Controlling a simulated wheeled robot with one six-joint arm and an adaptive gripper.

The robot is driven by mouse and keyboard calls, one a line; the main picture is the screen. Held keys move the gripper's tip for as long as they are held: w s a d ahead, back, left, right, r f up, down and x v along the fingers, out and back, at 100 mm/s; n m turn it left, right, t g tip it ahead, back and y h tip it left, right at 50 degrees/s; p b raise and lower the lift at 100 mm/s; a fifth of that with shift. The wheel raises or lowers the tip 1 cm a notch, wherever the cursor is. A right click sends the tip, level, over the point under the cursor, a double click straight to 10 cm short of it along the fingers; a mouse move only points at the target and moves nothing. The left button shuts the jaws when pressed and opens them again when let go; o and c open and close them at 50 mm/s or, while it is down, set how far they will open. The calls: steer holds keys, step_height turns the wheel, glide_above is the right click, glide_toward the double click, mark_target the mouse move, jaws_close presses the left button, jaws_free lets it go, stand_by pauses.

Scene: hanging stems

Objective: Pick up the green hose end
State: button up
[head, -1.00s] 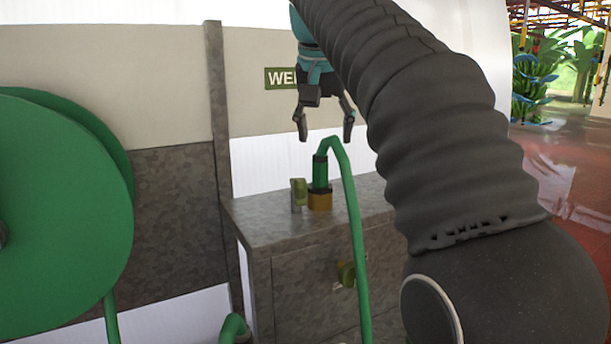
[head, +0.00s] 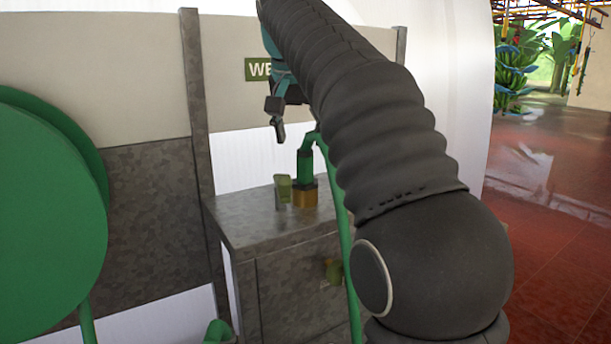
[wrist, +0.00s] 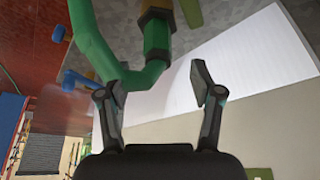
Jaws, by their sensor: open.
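The green hose end (head: 305,168) stands upright on a brass fitting (head: 305,196) on top of the grey cabinet (head: 262,228). The hose bends over at its top and runs down behind my arm. My gripper (head: 279,128) is above and slightly left of the hose end in the head view, with one finger hidden by my arm. In the wrist view my open gripper (wrist: 150,78) has its fingers apart. The hose bend (wrist: 143,78) shows between them, closer to the left finger, and the darker sleeve of the hose end (wrist: 157,35) lies beyond. I cannot tell whether the left finger touches the hose.
A large green reel (head: 50,215) stands at the left. A small olive-green lever (head: 283,188) is beside the brass fitting. A grey post (head: 195,105) and a wall with a green sign (head: 256,69) are behind. Red floor is open at the right.

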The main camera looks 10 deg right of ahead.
mark_target(305, 150)
steer(key=shift+x, duration=3.8)
steer(key=shift+d, duration=0.2)
steer(key=c, duration=1.2)
steer(key=shift+r, duration=0.15)
steer(key=shift+r, duration=0.9)
step_height(305, 150, up, 2)
steer(key=s+d+r, duration=0.2)
steer(key=d, duration=0.1)
steer(key=s+d+r, duration=0.2)
steer(key=s+d, duration=0.1)
steer(key=s+d+r, duration=0.2)
steer(key=r, duration=0.1)
steer(key=shift+s+d, duration=0.3)
steer(key=shift+d, duration=0.1)
